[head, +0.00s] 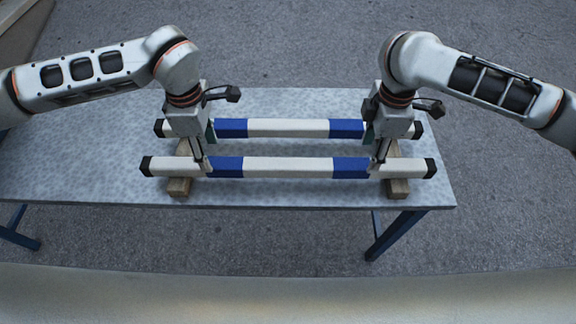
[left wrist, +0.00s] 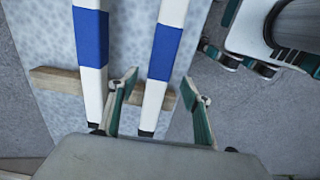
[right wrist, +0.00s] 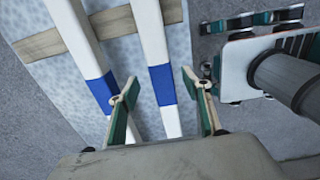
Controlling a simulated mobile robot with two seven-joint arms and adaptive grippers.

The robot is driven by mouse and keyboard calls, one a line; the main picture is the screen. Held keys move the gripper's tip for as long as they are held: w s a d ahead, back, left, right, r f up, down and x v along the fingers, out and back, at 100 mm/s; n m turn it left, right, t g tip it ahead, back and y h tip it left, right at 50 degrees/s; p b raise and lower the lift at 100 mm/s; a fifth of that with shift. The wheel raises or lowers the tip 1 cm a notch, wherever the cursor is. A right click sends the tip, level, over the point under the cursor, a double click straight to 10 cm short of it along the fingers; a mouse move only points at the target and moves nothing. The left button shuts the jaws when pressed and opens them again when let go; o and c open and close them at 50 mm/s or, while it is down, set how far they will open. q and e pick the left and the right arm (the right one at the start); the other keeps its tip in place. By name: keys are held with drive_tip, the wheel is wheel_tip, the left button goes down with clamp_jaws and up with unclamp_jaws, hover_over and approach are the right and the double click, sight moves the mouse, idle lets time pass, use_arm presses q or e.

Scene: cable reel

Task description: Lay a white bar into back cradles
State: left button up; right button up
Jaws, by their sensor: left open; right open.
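The front white bar (head: 290,167) has two blue bands and black ends. It lies across the front of the wooden cradle supports, left (head: 179,187) and right (head: 398,187). A similar back bar (head: 287,128) lies parallel behind it, over the back of the supports. My left gripper (head: 205,160) is open over the front bar near its left blue band. The left wrist view shows this bar (left wrist: 153,100) between the fingers. My right gripper (head: 377,160) is open over the front bar near its right blue band, the bar (right wrist: 158,50) between its fingers. The cradle notches are hidden.
The grey speckled table (head: 80,160) is clear to the left of the bars. Its front edge runs just in front of the supports. The two bars are separated by a narrow gap. Bare floor surrounds the table.

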sight(213, 163)
use_arm(q)
wheel_tip(213, 163, down, 7)
drive_tip(key=shift+r, duration=0.2)
use_arm(e)
wheel_tip(213, 163, down, 7)
drive_tip(key=shift+r, duration=0.2)
use_arm(q)
clamp_jaws()
use_arm(e)
clamp_jaws()
